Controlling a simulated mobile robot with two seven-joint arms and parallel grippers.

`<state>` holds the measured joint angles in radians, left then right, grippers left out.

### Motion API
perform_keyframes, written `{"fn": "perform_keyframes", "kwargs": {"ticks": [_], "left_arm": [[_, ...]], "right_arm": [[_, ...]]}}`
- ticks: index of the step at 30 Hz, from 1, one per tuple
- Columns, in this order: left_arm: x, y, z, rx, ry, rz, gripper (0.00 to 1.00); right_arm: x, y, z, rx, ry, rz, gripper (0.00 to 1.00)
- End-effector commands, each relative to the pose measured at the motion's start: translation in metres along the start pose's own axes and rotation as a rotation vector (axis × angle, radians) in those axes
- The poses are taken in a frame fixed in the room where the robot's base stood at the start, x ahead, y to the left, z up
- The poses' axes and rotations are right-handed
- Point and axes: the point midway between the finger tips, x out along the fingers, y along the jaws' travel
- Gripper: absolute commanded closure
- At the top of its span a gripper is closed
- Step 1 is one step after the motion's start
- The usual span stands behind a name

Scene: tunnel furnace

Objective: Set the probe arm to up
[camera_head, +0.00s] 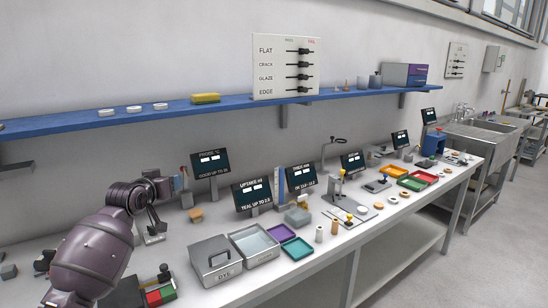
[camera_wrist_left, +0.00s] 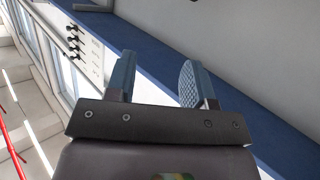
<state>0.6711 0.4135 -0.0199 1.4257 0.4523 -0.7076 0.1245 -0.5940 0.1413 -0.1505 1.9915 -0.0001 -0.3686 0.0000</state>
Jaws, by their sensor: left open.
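The probe display (camera_head: 210,163), a dark screen labelled PROBE °C, stands at the back of the bench, left of centre in the head view. My left gripper (camera_head: 180,183) is just left of this display, above the bench. In the left wrist view its two blue fingers (camera_wrist_left: 158,82) are apart with nothing between them. A slim upright piece with a reddish top (camera_head: 184,172) shows right beside the fingers; I cannot tell whether it is the probe arm or whether they touch. My left arm hides part of the bench there. My right gripper is not in view.
A blue shelf (camera_head: 150,115) runs along the wall above the bench. A grey DYE box (camera_head: 215,262), a clear tray (camera_head: 254,243) and coloured trays stand right of my arm. A red and green block (camera_head: 160,295) lies at the front left.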

Motion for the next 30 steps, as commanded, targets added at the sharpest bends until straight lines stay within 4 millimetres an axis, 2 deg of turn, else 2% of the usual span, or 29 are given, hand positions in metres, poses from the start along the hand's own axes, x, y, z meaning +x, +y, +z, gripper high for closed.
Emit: {"fn": "perform_keyframes", "kwargs": {"ticks": [1, 8, 14, 23, 30], "left_arm": [[-0.007, 0.003, 0.018, 0.032, 0.014, -0.004, 0.52], [-0.051, 0.018, 0.099, 0.179, 0.082, -0.027, 0.52], [-0.100, 0.029, 0.169, 0.253, 0.095, -0.043, 0.52], [-0.185, 0.042, 0.268, 0.282, 0.039, -0.075, 0.52], [-0.262, 0.047, 0.348, 0.240, -0.089, -0.112, 0.52]], "right_arm": [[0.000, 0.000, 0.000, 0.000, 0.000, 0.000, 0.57], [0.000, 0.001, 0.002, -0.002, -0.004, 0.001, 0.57], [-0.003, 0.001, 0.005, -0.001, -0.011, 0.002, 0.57], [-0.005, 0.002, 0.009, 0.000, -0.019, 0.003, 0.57], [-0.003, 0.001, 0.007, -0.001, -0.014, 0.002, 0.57]]}}
